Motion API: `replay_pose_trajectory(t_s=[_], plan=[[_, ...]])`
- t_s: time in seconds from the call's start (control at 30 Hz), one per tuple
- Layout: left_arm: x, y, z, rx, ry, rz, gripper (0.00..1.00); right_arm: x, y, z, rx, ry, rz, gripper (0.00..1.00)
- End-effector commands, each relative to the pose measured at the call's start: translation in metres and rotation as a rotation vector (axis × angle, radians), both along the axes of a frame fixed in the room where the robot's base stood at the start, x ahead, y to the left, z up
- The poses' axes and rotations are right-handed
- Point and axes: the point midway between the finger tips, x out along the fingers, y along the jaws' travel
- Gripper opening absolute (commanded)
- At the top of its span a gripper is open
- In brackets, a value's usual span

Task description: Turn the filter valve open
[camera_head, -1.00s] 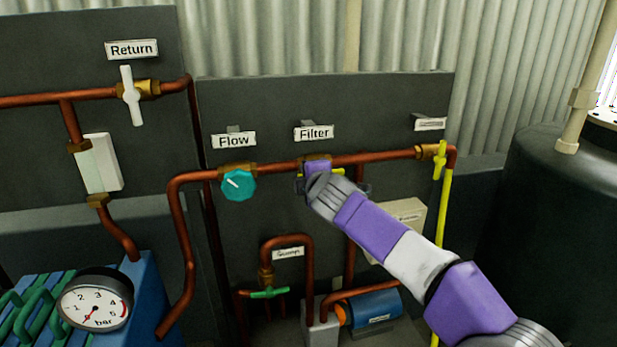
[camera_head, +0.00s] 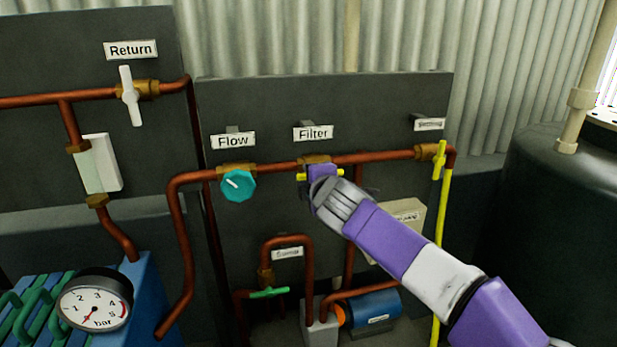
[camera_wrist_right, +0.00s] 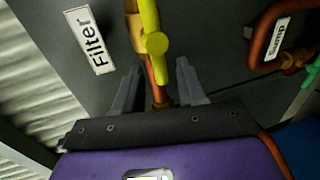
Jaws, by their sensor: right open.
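The filter valve has a yellow bar handle (camera_head: 302,176) on a brass body (camera_head: 316,159), under the "Filter" label (camera_head: 313,133). In the right wrist view the yellow handle (camera_wrist_right: 150,22) runs down from the top edge to a rounded hub. My right gripper (camera_wrist_right: 157,76) is open there, one finger on each side of the pipe line just below the hub. The fingers do not appear to touch the handle. My left gripper is not in view.
The teal Flow knob (camera_head: 238,185) is close on the left. A yellow lever (camera_head: 439,160) on a yellow pipe stands to the right. A copper pipe (camera_head: 380,156) runs across the dark panel. A green-handled valve (camera_head: 269,292) and blue cylinder (camera_head: 375,308) are below.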

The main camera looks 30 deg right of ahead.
Motion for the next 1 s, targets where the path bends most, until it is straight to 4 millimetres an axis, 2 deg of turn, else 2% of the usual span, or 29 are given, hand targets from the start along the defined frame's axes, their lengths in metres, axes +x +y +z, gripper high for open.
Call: replay_pose_trajectory(t_s=[0.1,0.3,0.83,0.93,1.0], plan=[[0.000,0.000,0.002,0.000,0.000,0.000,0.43,-0.019,0.005,0.006,-0.001,-0.002,0.000,0.40],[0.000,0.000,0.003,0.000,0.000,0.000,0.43,-0.035,0.009,0.010,-0.002,0.000,0.001,0.40],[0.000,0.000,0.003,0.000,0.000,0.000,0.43,-0.036,0.009,0.009,0.000,0.003,0.001,0.40],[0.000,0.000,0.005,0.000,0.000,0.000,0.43,-0.029,0.015,-0.006,0.026,0.029,0.013,0.40],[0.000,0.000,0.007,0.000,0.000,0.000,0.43,-0.018,0.026,-0.030,0.076,0.070,0.034,0.40]])
